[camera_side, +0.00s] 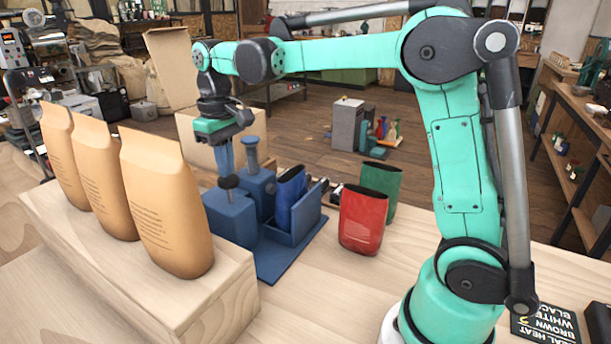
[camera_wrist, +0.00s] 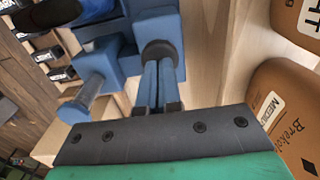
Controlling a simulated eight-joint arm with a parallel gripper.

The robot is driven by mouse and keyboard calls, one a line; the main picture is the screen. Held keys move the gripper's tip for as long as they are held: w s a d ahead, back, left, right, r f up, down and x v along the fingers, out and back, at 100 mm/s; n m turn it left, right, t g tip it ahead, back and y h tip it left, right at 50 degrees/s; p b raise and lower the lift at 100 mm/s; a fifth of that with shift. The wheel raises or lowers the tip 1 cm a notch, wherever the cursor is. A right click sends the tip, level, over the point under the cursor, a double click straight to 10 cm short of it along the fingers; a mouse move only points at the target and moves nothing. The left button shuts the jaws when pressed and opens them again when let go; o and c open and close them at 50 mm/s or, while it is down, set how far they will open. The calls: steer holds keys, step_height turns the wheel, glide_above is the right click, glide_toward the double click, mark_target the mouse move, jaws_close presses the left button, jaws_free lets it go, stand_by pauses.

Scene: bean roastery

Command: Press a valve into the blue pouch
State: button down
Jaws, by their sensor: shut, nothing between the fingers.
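The blue pouch (camera_side: 290,193) stands upright with its dark mouth open in a blue holder (camera_side: 305,218) on the blue fixture. At the top left of the wrist view, a dark, blue-edged shape may be this pouch. My gripper (camera_side: 225,168) points down with its blue fingers together and empty, above the fixture's front block (camera_side: 230,215). A black round disc (camera_side: 228,182), possibly a valve, sits on that block just below the fingertips. In the wrist view the disc (camera_wrist: 160,52) lies at the fingertips (camera_wrist: 158,68); I cannot tell whether they touch.
A blue capped post (camera_side: 251,150) rises from the block behind, close to my fingers. Red (camera_side: 363,222) and green (camera_side: 381,183) pouches stand right of the fixture. Tan bags (camera_side: 165,205) stand on a wooden block at left. Small black labelled boxes (camera_wrist: 60,73) lie beyond the fixture.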

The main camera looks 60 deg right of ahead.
steer(key=shift+f, duration=1.4)
steer(key=shift+r, duration=3)
